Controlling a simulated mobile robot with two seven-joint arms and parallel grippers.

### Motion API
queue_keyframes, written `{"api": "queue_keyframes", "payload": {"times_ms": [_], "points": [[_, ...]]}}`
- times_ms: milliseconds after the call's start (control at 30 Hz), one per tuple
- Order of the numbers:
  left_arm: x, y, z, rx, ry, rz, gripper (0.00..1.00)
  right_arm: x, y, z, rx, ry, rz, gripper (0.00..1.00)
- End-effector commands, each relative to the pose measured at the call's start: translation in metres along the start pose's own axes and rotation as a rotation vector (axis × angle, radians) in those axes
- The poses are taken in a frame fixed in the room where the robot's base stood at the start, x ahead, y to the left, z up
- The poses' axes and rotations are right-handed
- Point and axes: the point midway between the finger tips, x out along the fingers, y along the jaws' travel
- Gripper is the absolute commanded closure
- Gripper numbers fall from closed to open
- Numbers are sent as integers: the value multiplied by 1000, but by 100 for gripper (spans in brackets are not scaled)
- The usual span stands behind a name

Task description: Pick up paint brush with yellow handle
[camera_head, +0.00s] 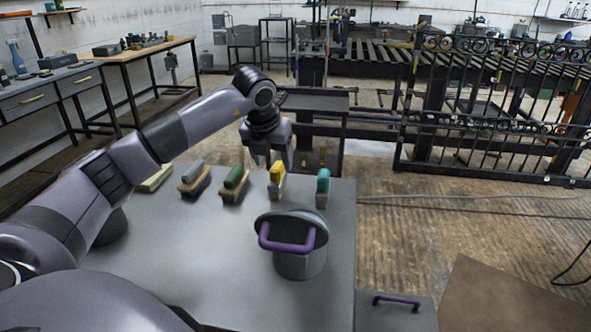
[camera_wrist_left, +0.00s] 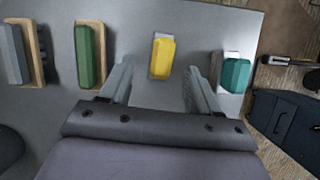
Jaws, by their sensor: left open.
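The paint brush with the yellow handle (camera_head: 277,173) stands on the grey table (camera_head: 185,270) near its far edge. In the left wrist view the yellow handle (camera_wrist_left: 162,58) lies ahead of and between the fingertips of my left gripper (camera_wrist_left: 160,75). My left gripper (camera_head: 268,160) is open and empty, close to the yellow handle in the head view. I cannot tell its exact height above the brush. My right gripper is not in view.
A teal-handled brush (camera_head: 323,187) stands right of the yellow one. A green-handled brush (camera_head: 236,178) and a grey-handled brush (camera_head: 194,176) are to the left. A round container with a purple handle (camera_head: 287,246) stands in front.

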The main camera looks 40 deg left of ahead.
Motion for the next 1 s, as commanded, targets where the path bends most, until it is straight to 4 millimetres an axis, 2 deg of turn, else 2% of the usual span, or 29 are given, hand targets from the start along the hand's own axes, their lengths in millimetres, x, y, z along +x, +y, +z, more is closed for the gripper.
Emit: {"api": "queue_keyframes", "payload": {"times_ms": [133, 267, 700, 967, 1000], "points": [[1, 0, 0, 0, 1, 0, 38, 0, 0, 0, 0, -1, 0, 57], [12, 0, -1, 0, 2, 0, 38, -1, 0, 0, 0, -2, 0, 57], [67, 1, -9, 0, 2, -1, 38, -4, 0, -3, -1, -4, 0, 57], [72, 2, -9, 0, 0, 0, 38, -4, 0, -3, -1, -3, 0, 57], [72, 2, -9, 0, 0, 0, 42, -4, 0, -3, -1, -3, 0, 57]]}}
